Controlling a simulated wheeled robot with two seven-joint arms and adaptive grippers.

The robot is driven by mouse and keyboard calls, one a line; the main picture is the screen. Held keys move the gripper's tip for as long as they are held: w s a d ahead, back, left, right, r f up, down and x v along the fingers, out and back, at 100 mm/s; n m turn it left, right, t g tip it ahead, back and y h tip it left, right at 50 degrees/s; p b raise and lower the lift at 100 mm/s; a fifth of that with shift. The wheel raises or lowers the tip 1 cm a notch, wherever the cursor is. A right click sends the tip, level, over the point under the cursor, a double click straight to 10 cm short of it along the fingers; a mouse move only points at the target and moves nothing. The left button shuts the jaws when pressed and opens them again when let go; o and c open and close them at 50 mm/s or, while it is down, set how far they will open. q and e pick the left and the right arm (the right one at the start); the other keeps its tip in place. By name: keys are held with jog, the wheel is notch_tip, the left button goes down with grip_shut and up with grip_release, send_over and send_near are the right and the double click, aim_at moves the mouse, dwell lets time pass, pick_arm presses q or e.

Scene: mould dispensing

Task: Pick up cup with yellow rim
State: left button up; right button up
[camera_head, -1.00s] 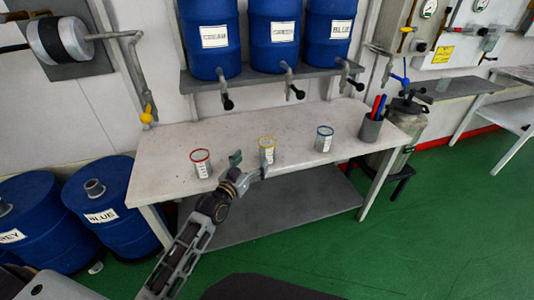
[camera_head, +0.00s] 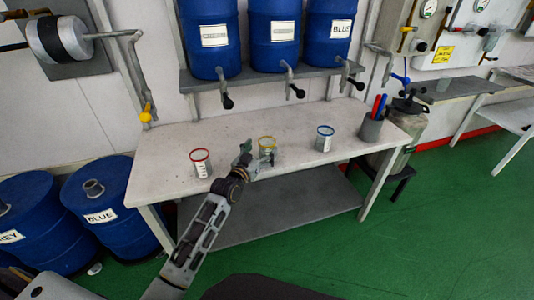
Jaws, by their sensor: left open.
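The cup with the yellow rim (camera_head: 267,142) stands upright on the light grey table (camera_head: 305,115), between the red-rimmed cup (camera_head: 201,164) and the blue-rimmed cup (camera_head: 324,139). My left gripper (camera_head: 257,153) is open at the yellow-rimmed cup. One finger is to the left of the cup and the other is in front of its lower part, hiding some of it. I cannot tell whether the fingers touch the cup. My right gripper is not in view.
A grey holder (camera_head: 371,130) with red and blue sticks stands at the table's right end. Blue barrels with taps (camera_head: 275,35) stand on a shelf above the back of the table. Blue drums (camera_head: 101,200) stand on the floor at left. The table is clear between the cups.

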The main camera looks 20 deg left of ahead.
aim_at(271, 138)
pick_arm(q)
jog(key=shift+w, duration=0.1)
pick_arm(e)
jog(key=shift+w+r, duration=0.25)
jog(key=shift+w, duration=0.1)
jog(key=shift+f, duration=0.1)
pick_arm(q)
jog(key=shift+w, duration=0.4)
jog(key=shift+w+d, duration=0.1)
jog(key=shift+w, duration=0.2)
jog(key=shift+w+d+b, duration=0.15)
jog(key=shift+w+b, duration=0.25)
jog(key=shift+w, duration=0.9)
jog(key=shift+w+d, duration=0.1)
jog(key=shift+w, duration=0.45)
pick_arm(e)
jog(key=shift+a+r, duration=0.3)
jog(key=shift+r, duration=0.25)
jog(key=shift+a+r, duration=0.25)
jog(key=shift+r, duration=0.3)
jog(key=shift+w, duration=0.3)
